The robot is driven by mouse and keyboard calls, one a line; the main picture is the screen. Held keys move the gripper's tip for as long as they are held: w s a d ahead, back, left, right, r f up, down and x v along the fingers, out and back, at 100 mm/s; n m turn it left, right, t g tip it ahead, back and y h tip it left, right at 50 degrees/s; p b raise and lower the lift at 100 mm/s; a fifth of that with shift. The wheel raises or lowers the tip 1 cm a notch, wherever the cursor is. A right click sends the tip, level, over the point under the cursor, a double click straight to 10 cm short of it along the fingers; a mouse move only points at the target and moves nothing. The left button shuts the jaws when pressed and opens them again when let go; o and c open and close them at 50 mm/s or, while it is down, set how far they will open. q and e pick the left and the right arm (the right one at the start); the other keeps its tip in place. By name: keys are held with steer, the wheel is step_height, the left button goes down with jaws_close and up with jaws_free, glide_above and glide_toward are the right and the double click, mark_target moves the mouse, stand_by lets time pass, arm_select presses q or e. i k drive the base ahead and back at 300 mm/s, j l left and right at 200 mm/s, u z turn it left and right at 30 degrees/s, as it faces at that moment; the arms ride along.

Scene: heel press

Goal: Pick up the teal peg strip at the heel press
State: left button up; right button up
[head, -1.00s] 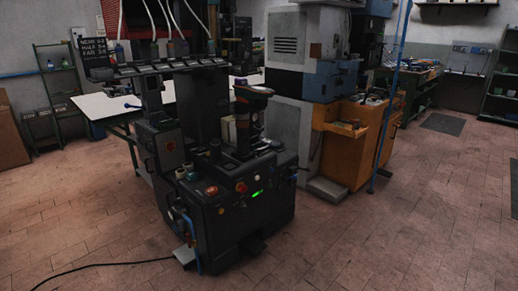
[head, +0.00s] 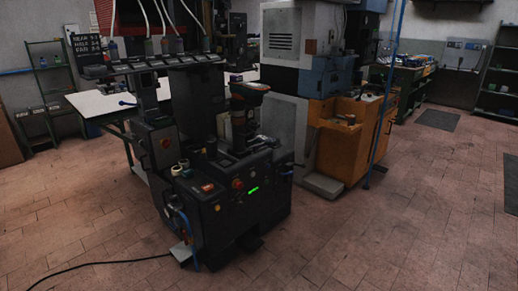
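The heel press (head: 225,205) is a dark machine left of the middle, with red and orange buttons and a green light on its front. Its upright column carries a round orange-rimmed head (head: 249,88). A dark rail with several pale slots (head: 150,65) runs across the machine's top left. I cannot make out a teal peg strip at this distance. Neither of my grippers is in view.
A white-topped table (head: 98,105) stands behind the press. An orange cabinet (head: 345,145) and a tall grey machine (head: 285,90) stand to its right. A blue pole (head: 383,100) rises beside the cabinet. A black cable (head: 95,264) lies on the floor. The tiled floor at front right (head: 410,235) is clear.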

mark_target(254, 141)
steer(key=u, duration=0.7)
steer(key=i+l, duration=0.3)
steer(key=i, duration=0.2)
steer(key=i+l+z, duration=0.15)
steer(key=i+l, duration=0.2)
steer(key=i, duration=0.1)
